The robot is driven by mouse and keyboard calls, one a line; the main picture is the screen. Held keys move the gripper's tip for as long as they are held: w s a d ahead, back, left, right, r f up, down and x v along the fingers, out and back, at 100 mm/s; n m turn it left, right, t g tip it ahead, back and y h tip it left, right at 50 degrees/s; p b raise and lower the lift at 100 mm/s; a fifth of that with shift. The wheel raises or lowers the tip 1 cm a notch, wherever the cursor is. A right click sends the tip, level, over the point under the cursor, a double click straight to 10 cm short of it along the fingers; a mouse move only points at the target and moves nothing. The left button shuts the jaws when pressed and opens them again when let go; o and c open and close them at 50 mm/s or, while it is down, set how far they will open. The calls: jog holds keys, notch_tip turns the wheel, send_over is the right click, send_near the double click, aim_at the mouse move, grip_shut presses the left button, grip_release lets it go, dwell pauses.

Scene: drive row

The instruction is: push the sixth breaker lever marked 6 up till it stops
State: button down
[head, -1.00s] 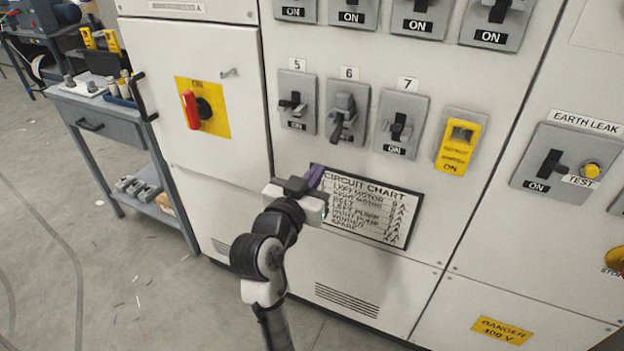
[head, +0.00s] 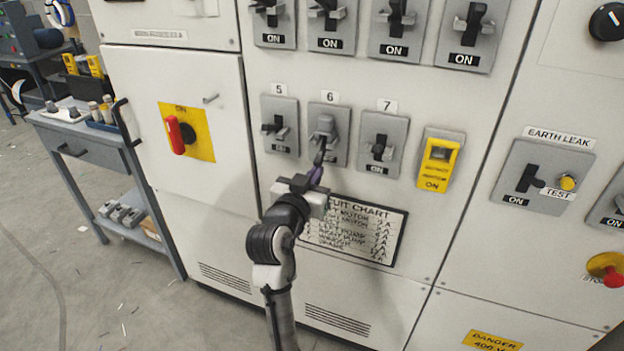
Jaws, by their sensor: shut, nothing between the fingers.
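The breaker marked 6 (head: 343,119) is a grey plate with a lever (head: 325,126) in the middle of the lower breaker row, between breakers 5 and 7. Its lever is partly hidden behind my fingertips, and its lower tip is hard to make out. My gripper (head: 320,160) is shut and empty. It points upward with its dark and purple fingers just below and in front of the lever. I cannot tell whether the fingertips touch it.
Breaker 5 (head: 267,107) and breaker 7 (head: 396,128) stand close on either side. A yellow-covered switch (head: 437,160) is to the right. The circuit chart (head: 377,246) is below, partly behind my gripper. A grey workbench (head: 82,140) stands at the left.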

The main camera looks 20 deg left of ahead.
jog(key=shift+r+p, duration=0.4)
jog(key=shift+r, duration=0.1)
dwell(0.4)
jog(key=shift+f, duration=0.15)
jog(key=shift+f+b, duration=0.95)
jog(key=shift+b, duration=0.05)
jog(key=s+b, duration=0.1)
jog(key=s, duration=0.6)
jog(key=shift+a+r, duration=0.1)
jog(key=shift+a, duration=0.05)
